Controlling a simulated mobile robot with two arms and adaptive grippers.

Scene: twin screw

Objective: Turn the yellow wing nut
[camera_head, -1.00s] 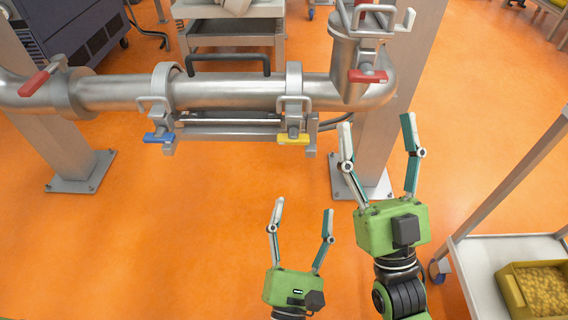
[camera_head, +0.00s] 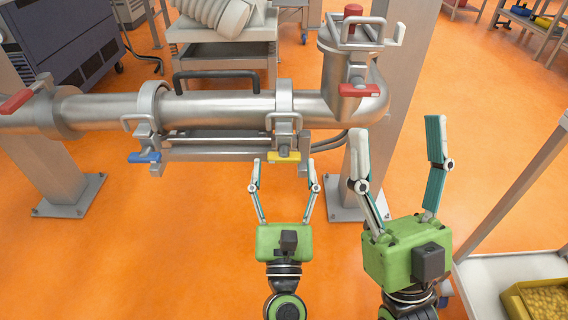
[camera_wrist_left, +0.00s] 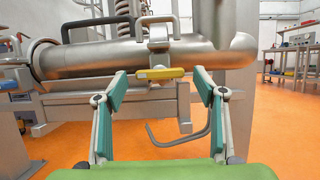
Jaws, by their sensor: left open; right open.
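The yellow wing nut (camera_head: 284,156) sits under the clamp on the steel pipe, left of the pipe's upright end. In the left wrist view the yellow wing nut (camera_wrist_left: 160,74) lies level, ahead of and between my fingers. My left gripper (camera_head: 284,174) is open and empty, its fingertips on either side of the wing nut in the head view; I see no contact. It also shows in the left wrist view (camera_wrist_left: 159,83). My right gripper (camera_head: 396,140) is open and empty, to the right of the pipe's end.
A blue wing nut (camera_head: 145,157) hangs on the clamp further left. Red handles (camera_head: 358,90) sit on the pipe (camera_head: 215,106). A steel post (camera_head: 352,180) stands between my grippers. A cart with a yellow bin (camera_head: 536,299) is at the lower right.

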